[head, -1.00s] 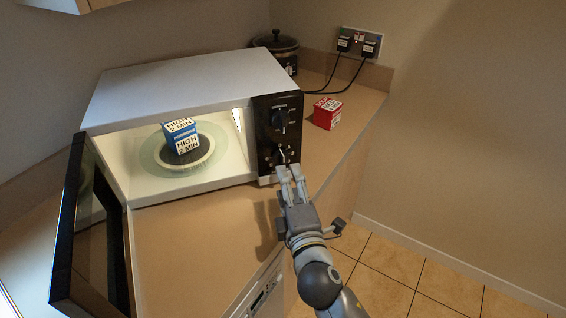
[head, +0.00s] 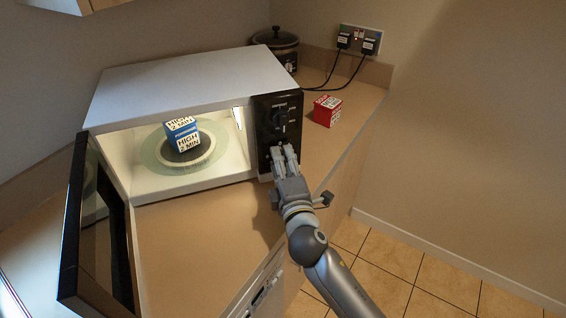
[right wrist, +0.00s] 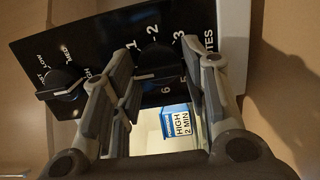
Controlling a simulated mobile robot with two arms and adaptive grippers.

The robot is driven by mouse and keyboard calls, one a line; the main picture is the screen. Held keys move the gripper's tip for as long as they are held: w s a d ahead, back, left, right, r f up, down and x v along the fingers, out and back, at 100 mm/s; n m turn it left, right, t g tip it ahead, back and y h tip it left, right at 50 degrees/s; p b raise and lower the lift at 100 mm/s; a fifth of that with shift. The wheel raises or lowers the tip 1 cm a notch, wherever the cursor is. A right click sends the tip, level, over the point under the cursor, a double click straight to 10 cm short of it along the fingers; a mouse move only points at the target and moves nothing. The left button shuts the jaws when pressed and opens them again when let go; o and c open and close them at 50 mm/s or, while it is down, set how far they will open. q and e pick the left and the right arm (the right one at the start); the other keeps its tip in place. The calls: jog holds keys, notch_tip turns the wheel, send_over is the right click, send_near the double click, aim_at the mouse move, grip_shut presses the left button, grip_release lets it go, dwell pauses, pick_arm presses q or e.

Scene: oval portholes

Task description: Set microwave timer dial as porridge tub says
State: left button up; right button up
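The porridge tub (head: 183,139) is a blue box with white labels reading "HIGH 2 MIN". It stands on the turntable inside the open white microwave (head: 190,82) and also shows in the right wrist view (right wrist: 177,121). The black panel has an upper power dial (head: 280,118) and a lower timer dial, largely hidden by my gripper in the head view. In the right wrist view the timer dial (right wrist: 153,58) lies between the fingers of my right gripper (right wrist: 158,66), which are apart. Contact and the dial's setting cannot be told. My left gripper is not in view.
The microwave door (head: 98,235) hangs open at the left. A red box (head: 327,111) stands on the counter right of the microwave. A dark pot (head: 276,46) and plugged cables are behind. The counter (head: 200,225) in front is bare.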

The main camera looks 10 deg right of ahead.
jog(key=c, duration=0.5)
jog(key=shift+m, duration=0.3)
jog(key=m+p, duration=0.1)
jog(key=m, duration=0.2)
jog(key=m+g+p, duration=0.1)
jog(key=m+p, duration=0.1)
jog(key=m, duration=0.1)
jog(key=shift+r+m, duration=0.2)
jog(key=shift+m, duration=0.2)
jog(key=m+y+p, duration=0.1)
jog(key=m+p, duration=0.2)
jog(key=m, duration=0.2)
jog(key=shift+d+r+m+p, duration=0.1)
jog(key=shift+d+m+p, duration=0.05)
jog(key=shift+m+p, duration=0.2)
jog(key=shift+m+g+y+p, duration=0.4)
jog(key=shift+m+p, duration=0.55)
jog(key=shift+m, duration=0.7)
